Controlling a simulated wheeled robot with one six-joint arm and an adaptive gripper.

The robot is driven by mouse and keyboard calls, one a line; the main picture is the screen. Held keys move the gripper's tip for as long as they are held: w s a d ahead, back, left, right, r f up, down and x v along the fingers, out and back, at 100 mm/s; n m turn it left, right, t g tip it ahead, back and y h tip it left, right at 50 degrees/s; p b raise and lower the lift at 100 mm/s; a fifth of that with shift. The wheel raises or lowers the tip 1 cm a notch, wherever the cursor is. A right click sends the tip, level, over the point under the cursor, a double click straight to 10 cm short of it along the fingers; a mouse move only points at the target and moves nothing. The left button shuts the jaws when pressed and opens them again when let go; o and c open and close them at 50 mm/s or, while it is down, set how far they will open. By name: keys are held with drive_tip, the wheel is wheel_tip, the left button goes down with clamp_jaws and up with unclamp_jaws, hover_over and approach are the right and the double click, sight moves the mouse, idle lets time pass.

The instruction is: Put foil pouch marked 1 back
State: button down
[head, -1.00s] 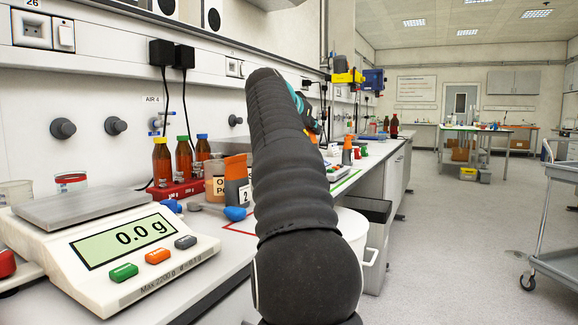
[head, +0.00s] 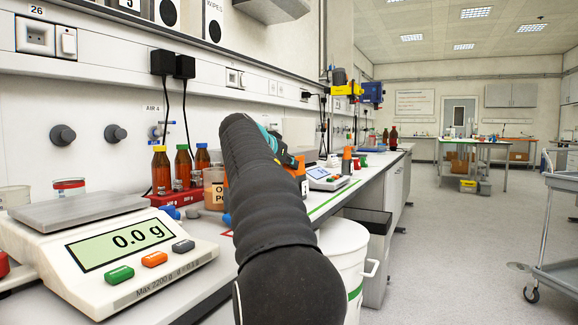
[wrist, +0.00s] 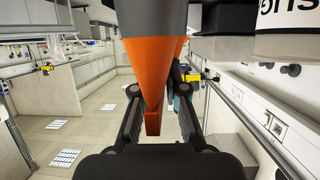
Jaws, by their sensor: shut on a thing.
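My gripper (wrist: 158,88) is shut on an orange and dark grey foil pouch (wrist: 150,75), which fills the middle of the wrist view between the fingers. In the head view my gripper (head: 286,158) is partly hidden behind my arm. The orange part of the held pouch (head: 300,170) shows just beyond it, over the bench. I cannot read its number.
A white balance (head: 110,250) reading 0.0 g stands at the front left. A second balance (head: 325,178) stands farther along the bench (head: 365,185). A white bin (head: 345,240) stands beside the bench.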

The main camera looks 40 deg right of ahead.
drive_tip(key=shift+f, duration=0.15)
drive_tip(key=c, duration=1.2)
unclamp_jaws()
drive_tip(key=shift+r, duration=0.25)
drive_tip(key=v, duration=1.2)
